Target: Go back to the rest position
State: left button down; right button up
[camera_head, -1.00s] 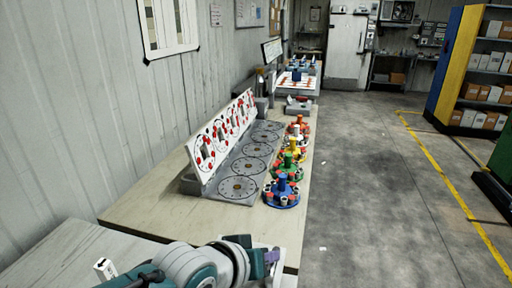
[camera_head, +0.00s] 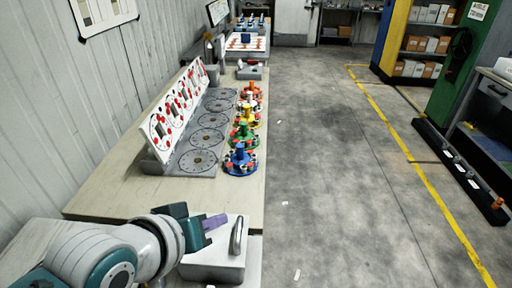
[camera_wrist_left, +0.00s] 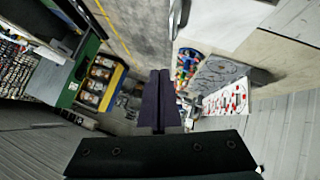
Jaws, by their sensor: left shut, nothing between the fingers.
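My left gripper (camera_head: 215,221) shows at the bottom of the head view, with its arm coming in from the left. Its purple fingers are together with nothing between them, above the near end of the bench and beside a light grey box with a handle (camera_head: 222,262). In the left wrist view the closed dark purple fingers (camera_wrist_left: 160,98) show in the middle, with free space around them. My right gripper is in neither view.
A bench (camera_head: 110,188) runs along the left wall. It bears a slanted white board with red marks (camera_head: 160,132), a grey plate with round dials (camera_head: 197,160), and blue (camera_head: 240,160), green, yellow and red round carriers.

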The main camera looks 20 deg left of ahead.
pick_arm(q)
jog(key=s+a+r+m+g+y, duration=0.1)
jog(key=s+r+m+g, duration=0.3)
jog(key=s, duration=0.6)
jog(key=s+a+r+m+g, duration=0.1)
jog(key=s+r+m+g, duration=0.3)
jog(key=s, duration=0.6)
notch_tip(320, 180, up, 22)
jog(key=n+t+p, duration=0.1)
jog(key=p, duration=2.1)
jog(key=shift+w+d+r+t, duration=0.15)
jog(key=shift+w+r+t, duration=0.1)
jog(key=shift+w+t, duration=0.05)
